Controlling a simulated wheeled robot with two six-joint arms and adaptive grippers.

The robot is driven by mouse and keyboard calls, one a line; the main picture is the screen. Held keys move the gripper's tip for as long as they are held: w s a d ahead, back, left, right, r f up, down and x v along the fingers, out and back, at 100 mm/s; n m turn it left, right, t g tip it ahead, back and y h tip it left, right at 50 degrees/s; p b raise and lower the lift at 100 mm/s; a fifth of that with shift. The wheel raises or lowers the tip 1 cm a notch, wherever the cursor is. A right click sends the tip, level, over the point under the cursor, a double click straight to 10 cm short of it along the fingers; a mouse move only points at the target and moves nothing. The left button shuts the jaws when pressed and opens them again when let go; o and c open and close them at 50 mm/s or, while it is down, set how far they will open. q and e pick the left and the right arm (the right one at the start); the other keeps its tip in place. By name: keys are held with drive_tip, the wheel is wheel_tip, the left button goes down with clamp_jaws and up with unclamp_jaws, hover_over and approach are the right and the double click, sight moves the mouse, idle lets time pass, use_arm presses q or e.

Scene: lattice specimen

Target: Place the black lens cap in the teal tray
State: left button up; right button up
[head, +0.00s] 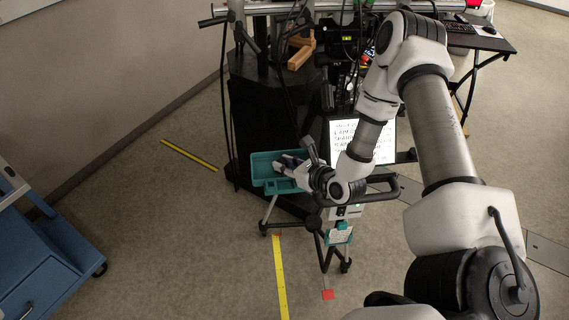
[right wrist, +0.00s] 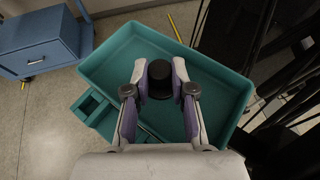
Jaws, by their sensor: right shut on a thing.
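The teal tray (head: 262,170) stands on a stand in the middle of the head view. In the right wrist view the tray (right wrist: 110,62) fills the space below my gripper. My right gripper (head: 283,164) is over the tray. In the right wrist view my right gripper (right wrist: 160,75) is shut on the black lens cap (right wrist: 160,80), which sits between its fingertips. The cap appears inside the tray's outline; I cannot tell whether it touches the tray floor. My left gripper is not in view.
A blue cabinet (head: 45,262) stands at the left. A dark equipment frame (head: 262,120) with cables stands right behind the tray. A lit screen with text (head: 345,140) is to the right of the tray. Yellow tape (head: 280,275) marks the open floor in front.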

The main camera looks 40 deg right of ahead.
drive_tip(key=shift+s+f, duration=0.1)
drive_tip(key=o, duration=0.7)
